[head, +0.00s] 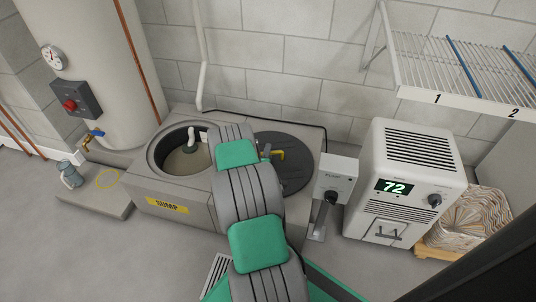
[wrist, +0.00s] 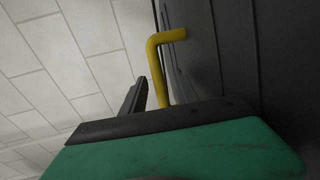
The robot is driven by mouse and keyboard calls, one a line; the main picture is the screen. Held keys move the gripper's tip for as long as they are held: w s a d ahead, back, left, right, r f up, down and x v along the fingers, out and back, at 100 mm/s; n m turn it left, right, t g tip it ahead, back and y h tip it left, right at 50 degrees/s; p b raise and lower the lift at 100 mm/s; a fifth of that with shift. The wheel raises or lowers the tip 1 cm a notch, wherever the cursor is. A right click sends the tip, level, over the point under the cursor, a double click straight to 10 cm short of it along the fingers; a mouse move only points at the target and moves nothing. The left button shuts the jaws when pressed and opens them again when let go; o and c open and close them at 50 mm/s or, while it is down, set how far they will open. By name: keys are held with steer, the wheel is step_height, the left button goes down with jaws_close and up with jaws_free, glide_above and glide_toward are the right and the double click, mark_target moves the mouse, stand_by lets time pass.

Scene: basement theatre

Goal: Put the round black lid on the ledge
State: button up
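The round black lid (head: 296,178) lies over the right part of the top of the grey sump box; my arm hides its left side. I cannot tell whether it touches the box top. Its yellow bent handle (head: 277,153) shows just right of my arm, and in the wrist view the handle (wrist: 155,62) stands beside a dark finger. My gripper (head: 264,151) is at the handle, mostly hidden behind my arm. Whether its fingers are closed on the handle does not show. The grey ledge (head: 312,137) of the box shows as a strip around the lid.
The open round sump pit (head: 182,163) is left of my arm, with a pipe inside. A grey control post (head: 334,180) and a white dehumidifier (head: 405,185) stand close on the right. A wire shelf (head: 450,95) juts from the wall above. A blue-grey jug (head: 70,174) stands at left.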

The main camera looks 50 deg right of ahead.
steer(key=shift+s+a+r, duration=0.15)
steer(key=shift+a, duration=0.1)
steer(key=p+v, duration=0.2)
steer(key=v, duration=0.9)
steer(key=shift+s+a, duration=0.15)
steer(key=w+r+m+g, duration=0.4)
steer(key=w+r+m, duration=0.1)
steer(key=r+m, duration=0.35)
steer(key=w+a+r+m+y, duration=0.25)
steer(key=a+r+y, duration=0.3)
steer(key=a, duration=0.65)
steer(key=s+a+r+n+y, duration=0.2)
steer(key=s+a+r+y, duration=0.2)
steer(key=a, duration=0.8)
steer(key=s+a+r+n+g+y, duration=0.1)
steer(key=s+a+r+y, duration=0.3)
steer(key=a, duration=0.9)
steer(key=s+r+n, duration=0.1)
steer(key=s, duration=0.1)
steer(key=shift+s+r+n+g, duration=0.3)
steer(key=shift+s+r, duration=0.1)
